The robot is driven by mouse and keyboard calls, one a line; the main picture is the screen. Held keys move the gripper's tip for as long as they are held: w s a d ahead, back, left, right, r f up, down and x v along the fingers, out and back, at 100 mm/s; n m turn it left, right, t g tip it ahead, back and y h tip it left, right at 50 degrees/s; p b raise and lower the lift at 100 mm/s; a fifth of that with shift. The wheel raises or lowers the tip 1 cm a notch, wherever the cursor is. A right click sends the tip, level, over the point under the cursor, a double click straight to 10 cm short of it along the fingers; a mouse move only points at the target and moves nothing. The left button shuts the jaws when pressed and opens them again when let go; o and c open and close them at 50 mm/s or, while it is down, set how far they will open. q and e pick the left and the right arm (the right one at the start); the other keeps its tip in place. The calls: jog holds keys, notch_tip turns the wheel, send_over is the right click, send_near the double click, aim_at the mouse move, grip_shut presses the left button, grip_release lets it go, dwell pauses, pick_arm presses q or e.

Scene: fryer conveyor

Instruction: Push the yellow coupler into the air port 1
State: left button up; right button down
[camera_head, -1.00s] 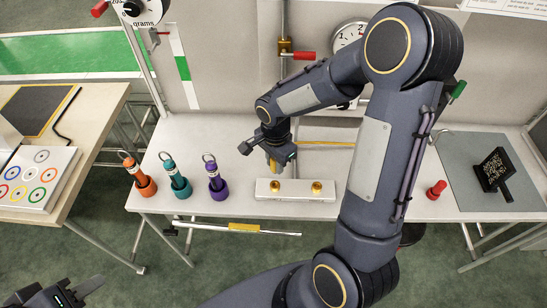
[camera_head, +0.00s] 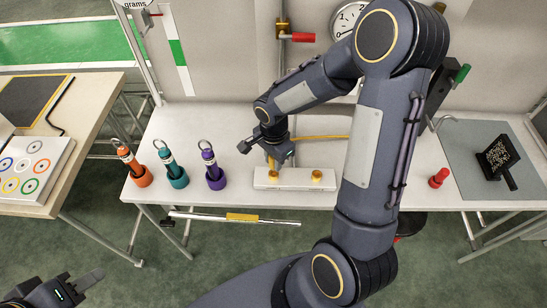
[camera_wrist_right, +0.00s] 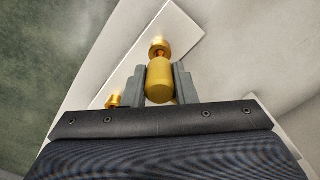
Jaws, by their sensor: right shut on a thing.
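My right gripper (camera_head: 272,157) is shut on the yellow coupler (camera_wrist_right: 160,82), directly above the left brass port (camera_head: 273,176) of a white block (camera_head: 295,183). In the right wrist view the coupler sits between both fingers and lines up with a brass port (camera_wrist_right: 159,48). Its end meets or overlaps that port in the picture; I cannot tell how far it is seated. The other brass port (camera_head: 317,175) is free. No port number is readable. My left gripper (camera_head: 75,289) is at the bottom left, away from the table; its finger gap is unclear.
Orange (camera_head: 134,169), teal (camera_head: 171,167) and purple (camera_head: 212,169) bottles with rings stand left of the block. A yellow hose (camera_head: 320,137) runs behind it. A red piece (camera_head: 439,178) and a black stand (camera_head: 498,160) are at the right.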

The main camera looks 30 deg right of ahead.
jog(key=shift+f+b, duration=0.3)
jog(key=shift+b, duration=0.2)
jog(key=shift+b, duration=0.5)
dwell(1.2)
jog(key=shift+f+b, duration=1.2)
jog(key=shift+f, duration=0.05)
dwell(0.4)
jog(key=c, duration=1.1)
grip_release()
jog(key=shift+r, duration=0.2)
jog(key=shift+r+p, duration=2.15)
jog(key=shift+r, duration=0.75)
